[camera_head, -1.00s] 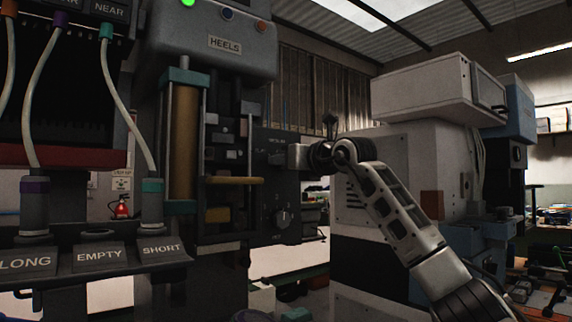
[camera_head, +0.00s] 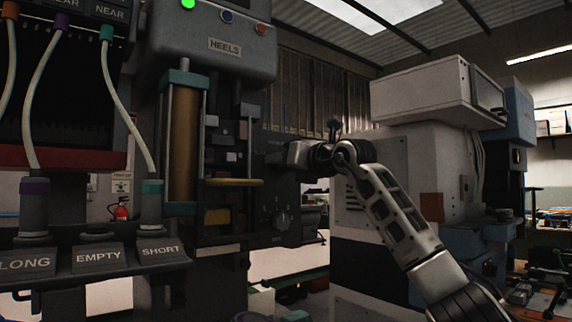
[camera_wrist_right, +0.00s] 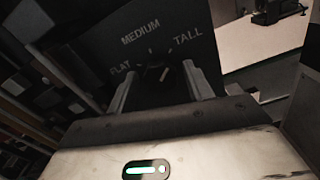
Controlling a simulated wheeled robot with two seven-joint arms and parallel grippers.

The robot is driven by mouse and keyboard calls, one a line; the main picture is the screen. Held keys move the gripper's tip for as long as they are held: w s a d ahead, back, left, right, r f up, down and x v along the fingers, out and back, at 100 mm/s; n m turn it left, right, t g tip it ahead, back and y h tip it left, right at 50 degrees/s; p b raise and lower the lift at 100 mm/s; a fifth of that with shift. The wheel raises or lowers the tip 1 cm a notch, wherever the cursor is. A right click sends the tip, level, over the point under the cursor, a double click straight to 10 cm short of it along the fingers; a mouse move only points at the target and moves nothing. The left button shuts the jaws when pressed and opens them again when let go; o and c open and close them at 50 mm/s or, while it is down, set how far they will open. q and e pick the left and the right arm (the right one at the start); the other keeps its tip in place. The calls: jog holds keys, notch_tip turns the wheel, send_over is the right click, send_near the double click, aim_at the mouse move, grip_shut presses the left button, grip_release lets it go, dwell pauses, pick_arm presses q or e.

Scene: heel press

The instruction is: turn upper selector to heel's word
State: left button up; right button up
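The press (camera_head: 215,50) carries a "HEELS" plate. A dark control panel (camera_head: 272,190) is on its right side. My right gripper (camera_head: 290,153) is at the panel's upper part and hides the upper selector there. In the right wrist view the upper selector (camera_wrist_right: 157,76) is dark, with a light pointer line, and words FLAT, MEDIUM and TALL around it. My right gripper (camera_wrist_right: 158,72) has its fingers apart on either side of it; contact is not clear. Which word the pointer meets is hard to tell. My left gripper is out of view. I cannot make out a heel.
A lower selector (camera_head: 283,219) sits below my right gripper on the same panel. A white machine (camera_head: 400,190) stands behind my right arm.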

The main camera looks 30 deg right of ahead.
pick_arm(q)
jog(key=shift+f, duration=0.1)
pick_arm(e)
jog(key=shift+s, duration=0.1)
pick_arm(q)
jog(key=b, duration=0.2)
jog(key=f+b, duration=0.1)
jog(key=b, duration=0.1)
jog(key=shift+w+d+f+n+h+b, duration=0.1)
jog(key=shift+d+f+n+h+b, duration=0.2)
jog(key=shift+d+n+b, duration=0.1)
pick_arm(e)
jog(key=s+d, duration=0.1)
jog(key=s, duration=1.4)
jog(key=shift+s, duration=0.35)
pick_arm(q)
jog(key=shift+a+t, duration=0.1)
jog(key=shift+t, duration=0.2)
pick_arm(e)
jog(key=shift+d, duration=0.1)
